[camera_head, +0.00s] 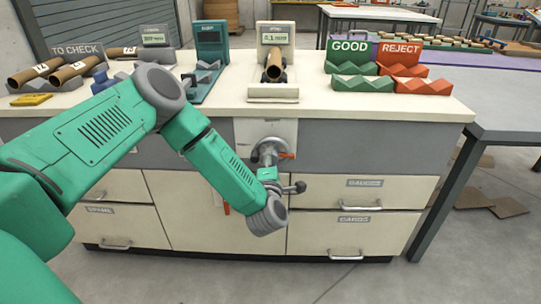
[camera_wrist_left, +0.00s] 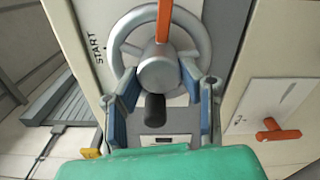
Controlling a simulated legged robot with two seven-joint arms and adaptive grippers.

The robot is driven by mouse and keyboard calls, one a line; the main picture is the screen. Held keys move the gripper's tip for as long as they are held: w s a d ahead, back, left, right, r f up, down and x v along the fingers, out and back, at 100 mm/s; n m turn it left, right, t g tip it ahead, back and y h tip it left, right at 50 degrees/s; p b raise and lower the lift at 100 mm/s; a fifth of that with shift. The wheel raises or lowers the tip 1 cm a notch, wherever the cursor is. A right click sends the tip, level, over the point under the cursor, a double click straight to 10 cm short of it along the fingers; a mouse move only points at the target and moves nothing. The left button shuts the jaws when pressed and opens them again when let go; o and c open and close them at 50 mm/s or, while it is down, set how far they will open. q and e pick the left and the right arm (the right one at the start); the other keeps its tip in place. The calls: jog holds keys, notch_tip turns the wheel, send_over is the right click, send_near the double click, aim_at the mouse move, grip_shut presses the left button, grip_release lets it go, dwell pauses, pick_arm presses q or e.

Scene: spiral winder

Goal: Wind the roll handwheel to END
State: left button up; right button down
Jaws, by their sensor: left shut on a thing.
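The grey handwheel (camera_head: 266,150) is on the light panel at the front of the bench. Its orange pointer (camera_head: 287,155) points right in the head view. The wheel rim also shows in the wrist view (camera_wrist_left: 205,42), with a START mark (camera_wrist_left: 95,48) at its left. No END mark can be read. My left gripper (camera_head: 270,168) is at the wheel, partly hidden by my wrist. My right gripper is not in view.
Above the wheel, a cream gauge (camera_head: 273,92) holds a brown tube (camera_head: 273,68). Green GOOD (camera_head: 350,55) and red REJECT (camera_head: 403,57) racks stand right. Labelled tubes (camera_head: 68,72) lie left. An orange handle (camera_wrist_left: 278,132) sits on a white plate near the gripper. Drawers are below.

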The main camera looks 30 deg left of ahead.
pick_arm(q)
jog(key=m+p, duration=0.2)
jog(key=m, duration=0.2)
jog(key=m+p, duration=0.2)
jog(key=m, duration=0.3)
jog(key=m+p, duration=0.2)
jog(key=m, duration=0.3)
jog(key=shift+s+d+p, duration=0.1)
jog(key=shift+d+p, duration=0.15)
jog(key=shift+p, duration=0.05)
jog(key=m+p, duration=0.1)
jog(key=m, duration=0.2)
jog(key=shift+f+m, duration=0.1)
jog(key=shift+m, duration=0.2)
jog(key=m, duration=0.3)
jog(key=shift+d+m, duration=0.1)
jog(key=shift+m, duration=0.2)
jog(key=m, duration=0.9)
jog(key=shift+d+f, duration=0.1)
jog(key=shift+m+b, duration=0.65)
jog(key=shift+m, duration=1.25)
